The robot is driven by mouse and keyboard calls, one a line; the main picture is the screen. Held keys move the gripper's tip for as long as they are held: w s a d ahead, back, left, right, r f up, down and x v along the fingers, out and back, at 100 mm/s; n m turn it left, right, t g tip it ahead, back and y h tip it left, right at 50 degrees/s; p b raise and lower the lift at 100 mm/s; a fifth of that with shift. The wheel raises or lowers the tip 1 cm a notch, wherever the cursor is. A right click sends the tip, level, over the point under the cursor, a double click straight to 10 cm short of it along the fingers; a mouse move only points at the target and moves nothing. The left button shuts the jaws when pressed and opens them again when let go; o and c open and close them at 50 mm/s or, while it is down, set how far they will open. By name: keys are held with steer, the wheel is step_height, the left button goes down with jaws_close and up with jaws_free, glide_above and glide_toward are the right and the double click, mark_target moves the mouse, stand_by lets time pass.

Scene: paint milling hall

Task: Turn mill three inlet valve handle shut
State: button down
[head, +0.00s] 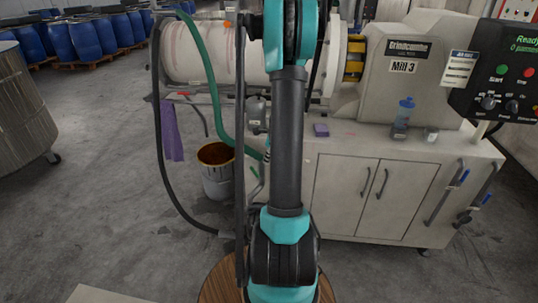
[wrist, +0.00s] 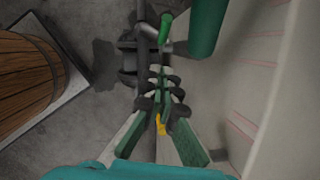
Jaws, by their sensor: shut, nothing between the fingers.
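Mill 3 (head: 425,75) is a beige machine with a white drum, standing behind and to both sides of my arm in the head view. A green grip (wrist: 165,28), apparently the inlet valve handle, is on grey pipework at the top of the wrist view. In the head view a small green piece (head: 255,172) shows low beside the arm, partly hidden. My gripper (wrist: 157,72) is shut and empty, with its fingertips a little below the green grip in the picture and seemingly apart from it. The arm hides the gripper in the head view.
A thick green hose (head: 213,85) runs down beside the mill and shows close to the valve in the wrist view (wrist: 207,28). A bucket (head: 216,170) stands below. The mill's cabinet (head: 345,195) is at right. Open floor (head: 95,190) lies at left.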

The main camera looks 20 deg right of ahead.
glide_toward(258, 177)
steer(key=d+f, duration=0.1)
steer(key=shift+w+a+f, duration=1.1)
steer(key=shift+w, duration=0.15)
steer(key=shift+a, duration=0.15)
